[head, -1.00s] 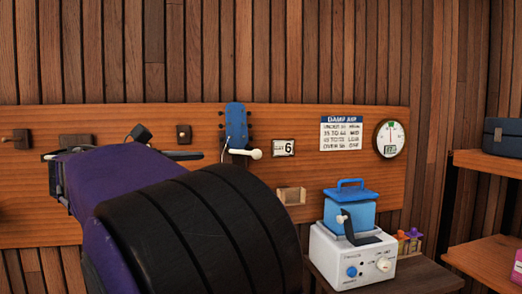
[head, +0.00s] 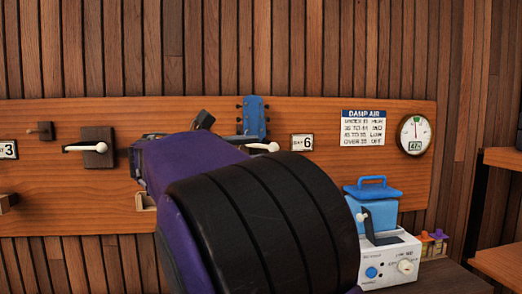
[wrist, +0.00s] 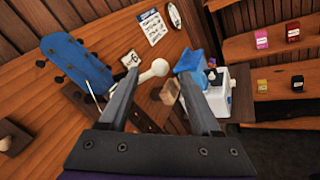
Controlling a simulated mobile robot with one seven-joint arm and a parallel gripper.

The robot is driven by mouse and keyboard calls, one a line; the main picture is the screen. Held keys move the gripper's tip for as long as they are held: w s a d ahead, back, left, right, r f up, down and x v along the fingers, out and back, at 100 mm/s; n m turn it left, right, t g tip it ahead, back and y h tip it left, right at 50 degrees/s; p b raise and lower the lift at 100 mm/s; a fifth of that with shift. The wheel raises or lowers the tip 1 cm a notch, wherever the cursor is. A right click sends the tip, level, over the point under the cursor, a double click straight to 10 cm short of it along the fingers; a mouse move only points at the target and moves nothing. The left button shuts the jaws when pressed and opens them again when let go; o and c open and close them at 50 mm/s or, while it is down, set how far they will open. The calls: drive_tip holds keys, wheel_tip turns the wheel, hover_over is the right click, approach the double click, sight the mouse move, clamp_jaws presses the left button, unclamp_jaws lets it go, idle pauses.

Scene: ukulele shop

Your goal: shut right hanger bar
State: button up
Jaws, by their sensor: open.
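The right hanger bar is a white bar with a round knob (head: 272,146), beside a blue ukulele headstock (head: 254,115) on the wooden wall board. My arm hides part of the bar in the head view. In the wrist view the white knob (wrist: 158,67) shows between and beyond my fingertips, and the blue headstock (wrist: 72,62) is to the left. My gripper (wrist: 157,64) is open, with its two grey fingers apart and nothing held. I cannot tell whether a finger touches the bar.
Another white-knobbed bar (head: 88,147) is on the board at left. A small card reading 6 (head: 302,142), a sign (head: 363,128) and a dial (head: 414,134) are at right. A white device (head: 390,262) with a blue container (head: 372,205) stands below. Shelves (head: 503,158) are at far right.

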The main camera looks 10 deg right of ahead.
sight(269, 149)
drive_tip(key=x, duration=0.5)
drive_tip(key=shift+d, duration=0.2)
clamp_jaws()
drive_tip(key=shift+f, duration=0.2)
idle(1.0)
